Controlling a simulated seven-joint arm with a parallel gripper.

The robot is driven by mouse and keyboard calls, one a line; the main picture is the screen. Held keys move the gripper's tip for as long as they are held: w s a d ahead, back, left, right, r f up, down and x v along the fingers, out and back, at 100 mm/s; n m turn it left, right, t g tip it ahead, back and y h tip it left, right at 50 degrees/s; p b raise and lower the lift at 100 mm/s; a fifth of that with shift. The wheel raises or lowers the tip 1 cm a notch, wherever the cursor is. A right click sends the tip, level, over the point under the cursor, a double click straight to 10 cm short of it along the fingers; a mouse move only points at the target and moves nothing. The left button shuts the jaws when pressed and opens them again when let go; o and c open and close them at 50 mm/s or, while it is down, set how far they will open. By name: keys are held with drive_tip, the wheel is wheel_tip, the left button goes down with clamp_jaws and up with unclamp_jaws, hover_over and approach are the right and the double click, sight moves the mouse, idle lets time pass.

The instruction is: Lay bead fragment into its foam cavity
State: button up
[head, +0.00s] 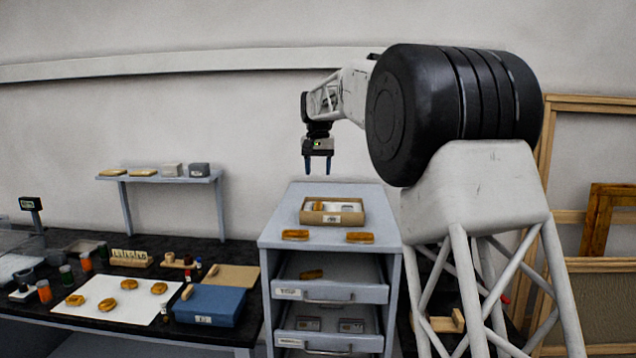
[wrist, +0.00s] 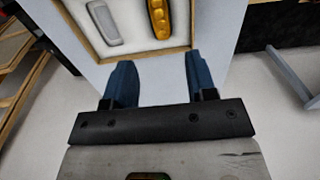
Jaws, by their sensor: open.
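An open tan box (head: 333,218) with a pale foam lining sits on top of the grey drawer cabinet. In it lies a gold fragment (wrist: 159,18) with rounded, bead-like bumps; I cannot tell if it is fully seated. Beside it is an elongated grey shape (wrist: 103,22), apparently an empty cavity. Two more gilt fragments lie on the cabinet top before the box, one at left (head: 295,235) and one at right (head: 360,238); their patterns are too small to tell. My gripper (head: 317,170) hangs above the box, fingers down, open and empty; the wrist view shows its blue fingers apart (wrist: 160,75).
Two cabinet drawers (head: 330,292) stand open, the upper holding a gilt piece (head: 311,274). At left, a dark bench carries a white sheet (head: 110,306) with several gilt pieces, a blue box (head: 207,306) and small jars. A wall shelf (head: 160,179) stands behind.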

drive_tip(key=shift+r, duration=0.95)
drive_tip(key=s+d, duration=0.6)
drive_tip(key=s, duration=0.4)
drive_tip(key=s+d+t, duration=0.1)
drive_tip(key=s+d, duration=0.5)
drive_tip(key=s, duration=0.4)
drive_tip(key=s+d, duration=0.6)
drive_tip(key=s, duration=0.4)
drive_tip(key=s+d+f, duration=0.3)
drive_tip(key=s+f, duration=0.3)
drive_tip(key=s, duration=0.5)
drive_tip(key=s+d+f+t, duration=0.1)
drive_tip(key=s+d+f, duration=0.2)
drive_tip(key=s+f, duration=0.3)
drive_tip(key=s+d+f, duration=0.3)
drive_tip(key=s+f, duration=0.4)
drive_tip(key=s, duration=0.9)
drive_tip(key=shift+t, duration=0.3)
